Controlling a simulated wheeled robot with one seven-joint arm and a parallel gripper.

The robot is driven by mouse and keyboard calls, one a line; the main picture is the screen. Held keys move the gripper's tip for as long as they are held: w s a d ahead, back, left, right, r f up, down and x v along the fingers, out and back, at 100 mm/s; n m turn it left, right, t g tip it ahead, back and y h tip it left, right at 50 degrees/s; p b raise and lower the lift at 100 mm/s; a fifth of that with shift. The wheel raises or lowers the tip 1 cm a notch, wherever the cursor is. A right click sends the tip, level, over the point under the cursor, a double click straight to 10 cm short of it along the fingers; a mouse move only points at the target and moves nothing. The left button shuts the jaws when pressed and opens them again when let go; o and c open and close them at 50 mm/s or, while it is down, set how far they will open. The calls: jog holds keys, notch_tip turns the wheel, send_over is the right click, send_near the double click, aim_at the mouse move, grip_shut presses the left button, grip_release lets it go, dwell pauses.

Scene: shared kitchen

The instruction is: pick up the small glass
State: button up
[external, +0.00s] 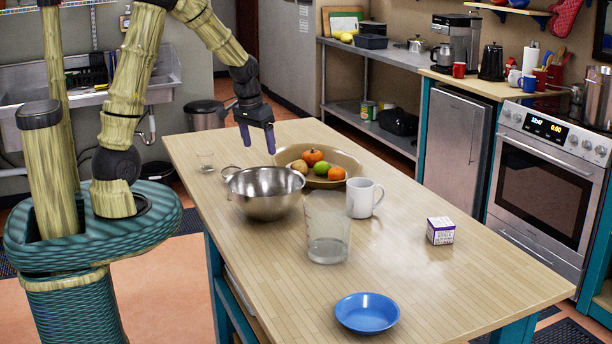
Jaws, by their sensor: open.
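The small glass (205,161) is a short, clear tumbler standing upright on the wooden table near its left edge. My gripper (258,143) is open and empty, pointing down above the far part of the table. In the picture it is to the right of the small glass and a little higher, clearly apart from it. A larger clear glass container (328,240) stands nearer the camera, at the middle of the table.
A metal bowl (264,200) stands right of the small glass. Behind it is a fruit bowl (345,168). A white mug (362,198), a small box (440,231) and a blue bowl (367,318) stand on the wooden table (480,280). The table's right part is mostly clear.

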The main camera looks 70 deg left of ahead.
jog(key=w+a+n, duration=0.2)
jog(key=a+n, duration=0.1)
jog(key=a, duration=0.8)
jog(key=n+g+p, duration=0.1)
jog(key=n+p, duration=0.1)
jog(key=n, duration=0.4)
send_over(206, 162)
jog(key=shift+s+a+f+y, duration=0.1)
jog(key=shift+a+f+y, duration=0.1)
jog(key=shift+f+y, duration=0.25)
jog(key=f+p, duration=0.1)
jog(key=f, duration=0.3)
jog(key=a+f+p, duration=0.1)
jog(key=f, duration=0.3)
jog(key=f+p, duration=0.1)
jog(key=f, duration=0.3)
jog(key=shift+w+a, duration=0.35)
jog(key=shift+a, duration=0.05)
jog(key=shift+f+p, duration=0.1)
jog(key=shift+p, duration=0.25)
